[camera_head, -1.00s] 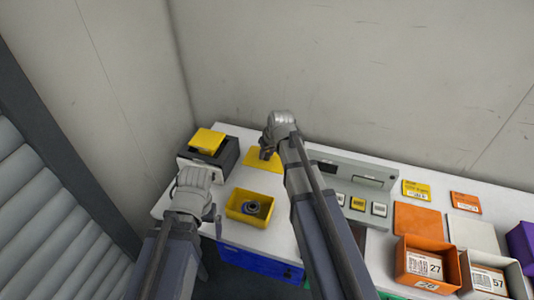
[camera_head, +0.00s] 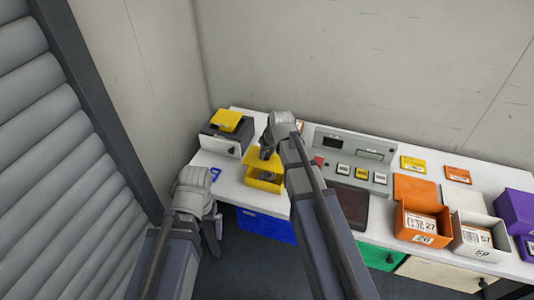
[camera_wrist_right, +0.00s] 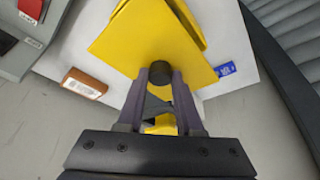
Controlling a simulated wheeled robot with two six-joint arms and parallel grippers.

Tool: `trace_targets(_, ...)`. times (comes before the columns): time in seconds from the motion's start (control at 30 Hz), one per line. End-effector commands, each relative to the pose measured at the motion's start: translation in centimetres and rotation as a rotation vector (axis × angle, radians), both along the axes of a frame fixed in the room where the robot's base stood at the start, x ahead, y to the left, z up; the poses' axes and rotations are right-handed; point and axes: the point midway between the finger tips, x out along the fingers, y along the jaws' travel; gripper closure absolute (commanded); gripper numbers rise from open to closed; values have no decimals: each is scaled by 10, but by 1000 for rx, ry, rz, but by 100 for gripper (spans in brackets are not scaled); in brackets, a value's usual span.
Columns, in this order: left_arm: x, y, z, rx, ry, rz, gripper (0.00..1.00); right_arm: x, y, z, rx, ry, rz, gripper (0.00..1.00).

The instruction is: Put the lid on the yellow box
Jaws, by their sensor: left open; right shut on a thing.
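The yellow box (camera_head: 263,187) stands on the white table, with a dark ring-shaped part visible inside it. My right gripper (camera_head: 265,153) is at the back of the box. In the right wrist view, my right gripper (camera_wrist_right: 160,82) is shut on the dark knob of the flat yellow lid (camera_wrist_right: 147,38). The lid is close to the box; the head view does not clearly show the gap between them. My left gripper (camera_head: 211,213) is open and empty, in front of the table and left of the box.
A black-and-white device (camera_head: 226,133) with a yellow top stands at the back left. A grey panel with buttons (camera_head: 352,160) is to the right. Orange (camera_head: 422,222) and white (camera_head: 478,235) boxes stand further right. A blue tag (camera_head: 215,173) lies left of the yellow box.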

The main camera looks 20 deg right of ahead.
Motion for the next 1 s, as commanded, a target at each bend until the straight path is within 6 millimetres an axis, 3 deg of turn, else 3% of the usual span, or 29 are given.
trace_targets(0.27,0,0,-13,0,0,0,0,0,0,-13,0,0,0,100)
trace_targets(0.8,0,0,-60,0,0,0,0,0,0,-60,0,0,0,100)
trace_targets(1.0,0,0,-64,0,0,0,0,0,0,-64,0,0,0,100)
